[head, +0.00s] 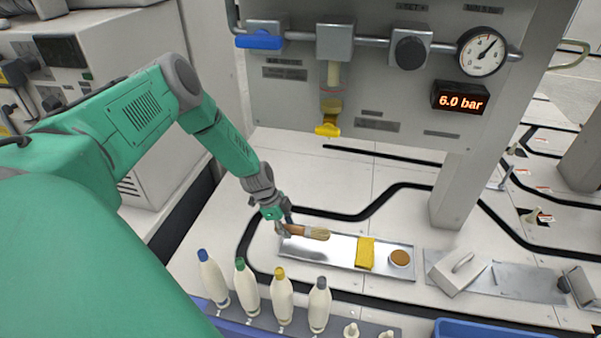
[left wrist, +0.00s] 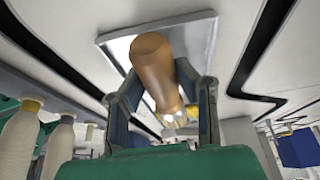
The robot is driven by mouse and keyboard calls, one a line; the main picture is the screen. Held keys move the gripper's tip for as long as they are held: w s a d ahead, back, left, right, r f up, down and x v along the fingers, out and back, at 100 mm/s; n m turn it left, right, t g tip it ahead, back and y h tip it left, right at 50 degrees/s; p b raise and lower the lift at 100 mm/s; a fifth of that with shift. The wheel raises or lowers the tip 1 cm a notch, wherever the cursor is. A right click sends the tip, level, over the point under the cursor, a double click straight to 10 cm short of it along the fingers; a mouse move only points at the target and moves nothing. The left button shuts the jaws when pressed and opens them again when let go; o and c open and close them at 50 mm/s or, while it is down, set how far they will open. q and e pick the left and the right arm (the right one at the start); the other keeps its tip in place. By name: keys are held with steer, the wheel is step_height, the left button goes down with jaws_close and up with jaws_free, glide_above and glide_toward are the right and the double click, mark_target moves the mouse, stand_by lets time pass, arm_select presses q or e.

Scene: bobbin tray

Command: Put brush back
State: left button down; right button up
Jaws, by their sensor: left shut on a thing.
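The brush (head: 310,232) has a brown wooden handle and pale bristles. My left gripper (head: 286,228) is shut on its handle, with the bristles pointing right in the head view. The brush is over the left end of a shallow metal tray (head: 328,252); I cannot tell whether it touches the tray. In the left wrist view the brown handle of the brush (left wrist: 156,65) lies between the two fingers of the left gripper (left wrist: 165,100), with the tray (left wrist: 197,38) behind it. My right gripper is not in view.
A yellow sponge (head: 365,253) and a small round tin (head: 400,258) sit in the tray's right half. Several white bottles with coloured caps (head: 283,297) stand in front. A white block with a handle (head: 458,273) is at the right. A panel with a gauge (head: 482,51) rises behind.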

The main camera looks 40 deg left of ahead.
mark_target(300, 242)
arm_select(q)
steer(key=shift+w+d+f, duration=0.1)
steer(key=shift+w+d, duration=0.4)
steer(key=shift+d, duration=0.3)
steer(key=shift+w+d+f+b, duration=0.45)
steer(key=shift+d+f+b, duration=0.1)
steer(key=shift+d, duration=0.15)
step_height(300, 242, down, 2)
steer(key=shift+f+b, duration=0.15)
steer(key=shift+b, duration=0.65)
steer(key=shift+d+r, duration=0.15)
steer(key=shift+r, duration=0.05)
steer(key=shift+f, duration=0.15)
steer(key=c, duration=1.2)
jaws_free()
